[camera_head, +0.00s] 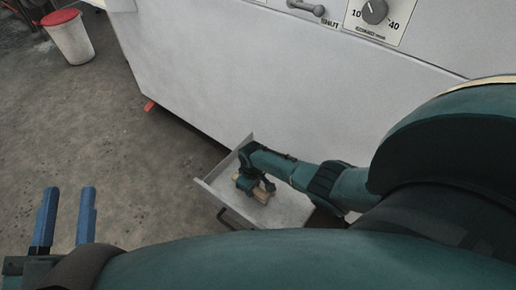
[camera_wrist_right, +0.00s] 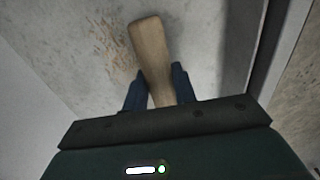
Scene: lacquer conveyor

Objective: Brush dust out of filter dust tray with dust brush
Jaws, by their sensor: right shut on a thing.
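The filter dust tray (camera_head: 291,208) is a pale, shallow drawer pulled out from the base of the white machine. It also fills much of the right wrist view (camera_wrist_right: 215,40), with reddish-brown dust specks (camera_wrist_right: 113,48) scattered left of the brush. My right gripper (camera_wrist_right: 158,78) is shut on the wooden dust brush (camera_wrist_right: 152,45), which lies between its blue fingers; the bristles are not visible. In the head view the brush (camera_head: 262,196) is low inside the tray; whether it touches the floor of the tray I cannot tell. My left gripper (camera_head: 69,200) is open and empty, away to the left.
The white machine (camera_head: 220,70) rises behind the tray, with a dial (camera_head: 375,11) and a lever (camera_head: 306,8) on its front. A white bin with a red lid (camera_head: 68,36) stands at the far left. The concrete floor (camera_head: 110,130) between is clear.

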